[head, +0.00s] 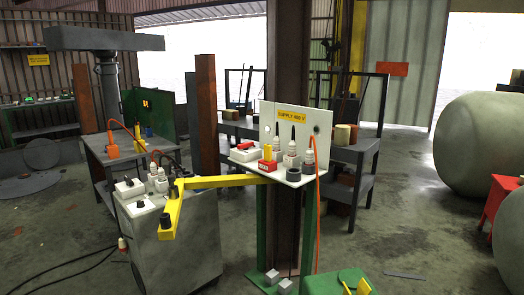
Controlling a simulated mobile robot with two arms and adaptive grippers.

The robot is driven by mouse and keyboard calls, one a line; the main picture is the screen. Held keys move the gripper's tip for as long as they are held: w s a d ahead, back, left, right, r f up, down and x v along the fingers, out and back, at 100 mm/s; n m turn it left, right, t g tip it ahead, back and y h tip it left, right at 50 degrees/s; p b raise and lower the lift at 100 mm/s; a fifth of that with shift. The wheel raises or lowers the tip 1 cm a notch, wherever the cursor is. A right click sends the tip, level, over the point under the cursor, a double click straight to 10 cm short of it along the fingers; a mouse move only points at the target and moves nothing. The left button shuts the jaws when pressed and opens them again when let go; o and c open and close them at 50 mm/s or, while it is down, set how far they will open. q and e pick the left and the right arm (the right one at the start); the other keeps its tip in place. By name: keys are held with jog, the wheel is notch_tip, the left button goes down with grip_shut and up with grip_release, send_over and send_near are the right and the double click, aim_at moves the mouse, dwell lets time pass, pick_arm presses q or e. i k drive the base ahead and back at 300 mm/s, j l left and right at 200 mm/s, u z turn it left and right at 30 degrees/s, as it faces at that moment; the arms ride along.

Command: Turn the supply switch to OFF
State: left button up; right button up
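A pale upright panel (316,136) carries a yellow label (292,114) that appears to read SUPPLY 400 V. A white shelf (292,181) juts out below it. A small red block with a yellow upright part (267,159) sits at the shelf's left and may be the supply switch; its position and any ON/OFF marking are too small to read. A dark slim upright piece (293,133) shows in front of the panel. Neither of my grippers can be made out in the head view.
A yellow bar (228,181) spans from a grey cabinet (183,255) to the shelf. White bottles (309,158) and a dark ring (293,174) crowd the shelf. An orange cable (317,205) hangs at its right. A large grey tank (483,142) stands far right.

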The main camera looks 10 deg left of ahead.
aim_at(245, 146)
jog(key=i+j+u, duration=0.15)
jog(key=i+j, duration=0.5)
jog(key=i+z, duration=0.1)
jog(key=z, duration=1.2)
